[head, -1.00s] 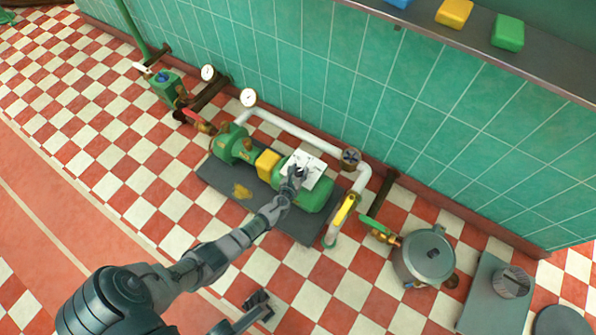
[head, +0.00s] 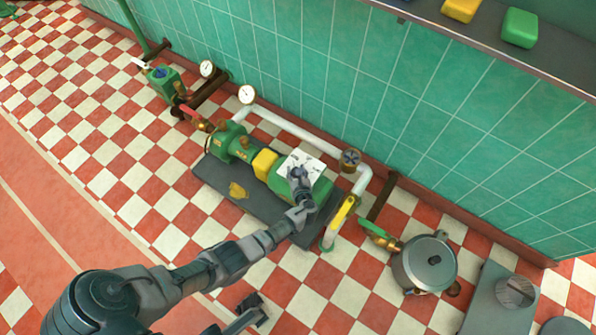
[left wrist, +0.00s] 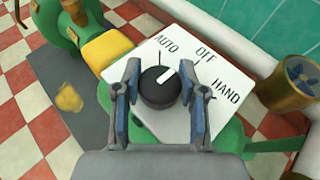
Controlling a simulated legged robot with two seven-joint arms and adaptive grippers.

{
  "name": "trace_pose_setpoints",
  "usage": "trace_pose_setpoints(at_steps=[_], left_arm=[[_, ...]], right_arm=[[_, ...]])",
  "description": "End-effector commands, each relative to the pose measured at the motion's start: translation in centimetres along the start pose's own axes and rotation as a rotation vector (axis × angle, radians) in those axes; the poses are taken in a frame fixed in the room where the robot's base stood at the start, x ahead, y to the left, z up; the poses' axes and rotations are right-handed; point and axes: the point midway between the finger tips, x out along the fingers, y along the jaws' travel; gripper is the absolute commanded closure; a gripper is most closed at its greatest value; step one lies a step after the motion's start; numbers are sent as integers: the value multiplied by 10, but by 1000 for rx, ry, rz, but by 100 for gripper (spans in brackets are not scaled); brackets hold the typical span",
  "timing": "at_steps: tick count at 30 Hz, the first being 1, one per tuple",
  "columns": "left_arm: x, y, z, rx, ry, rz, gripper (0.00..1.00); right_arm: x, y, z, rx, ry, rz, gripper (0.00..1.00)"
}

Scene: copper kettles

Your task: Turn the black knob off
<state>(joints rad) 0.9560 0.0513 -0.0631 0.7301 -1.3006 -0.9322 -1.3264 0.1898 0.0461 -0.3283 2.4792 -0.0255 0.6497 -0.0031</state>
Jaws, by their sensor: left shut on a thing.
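The black knob (left wrist: 159,88) sits on a white plate (left wrist: 205,119) marked AUTO, OFF and HAND. Its white pointer line slants up and right, roughly toward OFF. My left gripper (left wrist: 160,92) is shut on the knob, one finger on each side. In the head view the left gripper (head: 299,176) is at the plate (head: 312,163) on top of the green pump body (head: 318,190), and it hides the knob. A dark part of mine near the bottom middle may be the right gripper, but its jaws cannot be made out.
A yellow block (head: 264,163) adjoins the plate. A lidded metal pot (head: 427,262) stands farther right. Checkered floor lies open in front.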

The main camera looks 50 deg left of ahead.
Motion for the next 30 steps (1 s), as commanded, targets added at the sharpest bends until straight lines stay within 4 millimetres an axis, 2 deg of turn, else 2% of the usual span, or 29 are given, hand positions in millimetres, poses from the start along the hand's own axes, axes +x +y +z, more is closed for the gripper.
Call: trace_pose_setpoints(at_steps=[11, 12, 15, 25, 30], left_arm=[[-1, 0, -2, -2, 3, 3, 94], [-1, -1, -1, -2, 3, 3, 54], [-1, -1, -1, -2, 2, 3, 33], [-2, 0, 0, -3, 1, 3, 33], [-16, -1, -1, -4, -1, 0, 33]], right_arm=[[1, 0, 0, 1, 5, -5, 60], [0, -1, 0, 1, 4, -6, 60], [0, -1, 1, 0, 0, -9, 60], [-2, -1, -1, -2, -5, -8, 60], [-2, -1, -2, -2, -2, -8, 60]])
